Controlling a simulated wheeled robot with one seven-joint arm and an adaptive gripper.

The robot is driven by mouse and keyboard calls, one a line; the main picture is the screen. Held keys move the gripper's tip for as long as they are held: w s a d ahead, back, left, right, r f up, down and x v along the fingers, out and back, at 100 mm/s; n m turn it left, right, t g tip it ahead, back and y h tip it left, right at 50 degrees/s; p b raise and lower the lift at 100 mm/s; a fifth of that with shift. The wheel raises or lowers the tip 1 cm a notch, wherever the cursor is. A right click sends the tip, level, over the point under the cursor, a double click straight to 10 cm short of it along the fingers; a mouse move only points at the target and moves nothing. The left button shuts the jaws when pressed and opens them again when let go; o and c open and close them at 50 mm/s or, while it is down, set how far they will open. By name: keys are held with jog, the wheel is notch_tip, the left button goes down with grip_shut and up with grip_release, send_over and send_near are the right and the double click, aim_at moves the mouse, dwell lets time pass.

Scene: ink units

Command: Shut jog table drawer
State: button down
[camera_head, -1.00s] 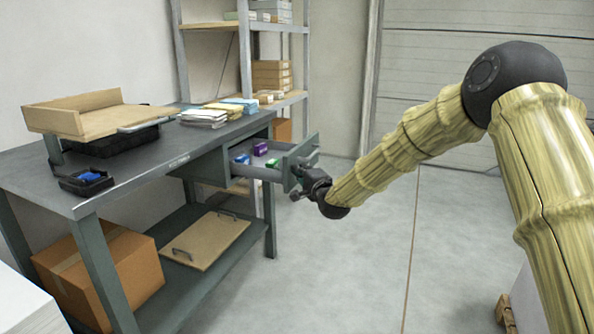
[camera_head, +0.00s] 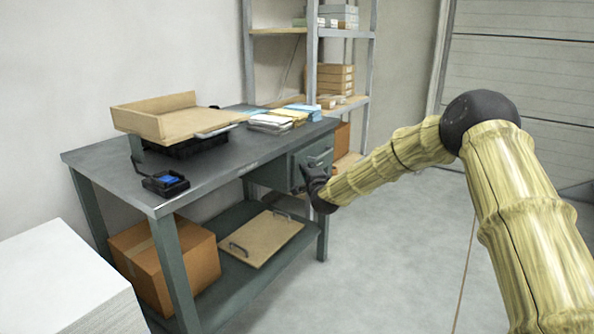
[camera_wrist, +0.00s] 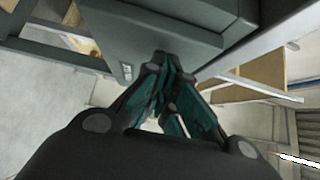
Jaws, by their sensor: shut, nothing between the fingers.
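The jog table (camera_head: 100,158) is a grey metal bench with a dark top, standing left of centre in the head view. Its drawer (camera_head: 318,154) sits under the right end of the top, and its front looks flush with the housing, with no open interior showing. My gripper (camera_head: 306,168) is shut and empty, its fingertips at the drawer front, touching it or very close. In the wrist view my gripper (camera_wrist: 172,75) has its teal-lined fingers together against or just before the grey drawer front (camera_wrist: 150,40).
A wooden tray (camera_head: 165,125) on a stand, a small black device (camera_head: 165,183) and paper stacks (camera_head: 272,122) lie on the tabletop. A cardboard box (camera_head: 190,250) and a board (camera_head: 262,238) are on the lower shelf. Shelving (camera_head: 309,60) stands behind. The floor at right is clear.

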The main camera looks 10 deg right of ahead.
jog(key=shift+w+a+r, duration=0.1)
jog(key=shift+w+a, duration=0.05)
jog(key=shift+a, duration=0.05)
jog(key=shift+a+r, duration=0.1)
jog(key=shift+a, duration=0.05)
dwell(0.3)
